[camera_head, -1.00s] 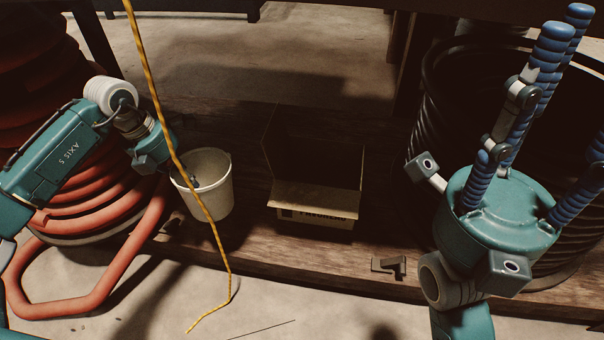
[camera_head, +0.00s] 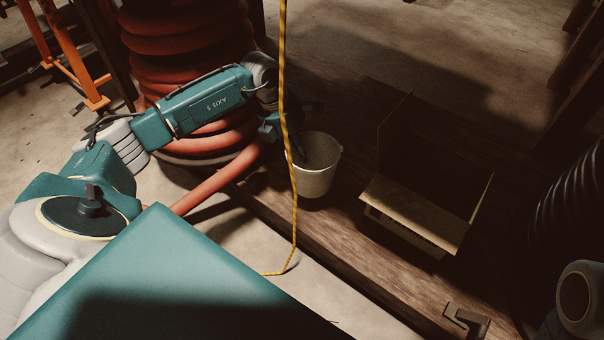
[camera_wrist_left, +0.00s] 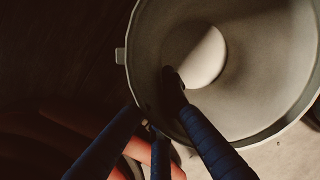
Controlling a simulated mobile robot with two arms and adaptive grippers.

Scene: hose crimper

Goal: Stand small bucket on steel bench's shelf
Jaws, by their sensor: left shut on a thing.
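The small bucket (camera_head: 322,178) is pale and looks upright in the head view, near the front edge of a dark wooden board (camera_head: 330,232). I cannot tell whether its base touches the board, or whether this board is the steel bench's shelf. My left gripper (camera_head: 296,150) is shut on the bucket's left rim. In the left wrist view, the bucket (camera_wrist_left: 262,60) opens toward the camera. One blue ribbed finger of the left gripper (camera_wrist_left: 160,100) reaches inside the rim and others stay outside. My right gripper's fingers are out of view.
An open cardboard box (camera_head: 415,212) stands right of the bucket. A yellow rope (camera_head: 288,100) hangs before the gripper. Red hose coils (camera_head: 185,40) stand behind my left arm, black hose (camera_head: 575,205) at right. A metal bracket (camera_head: 467,319) lies at the board's front.

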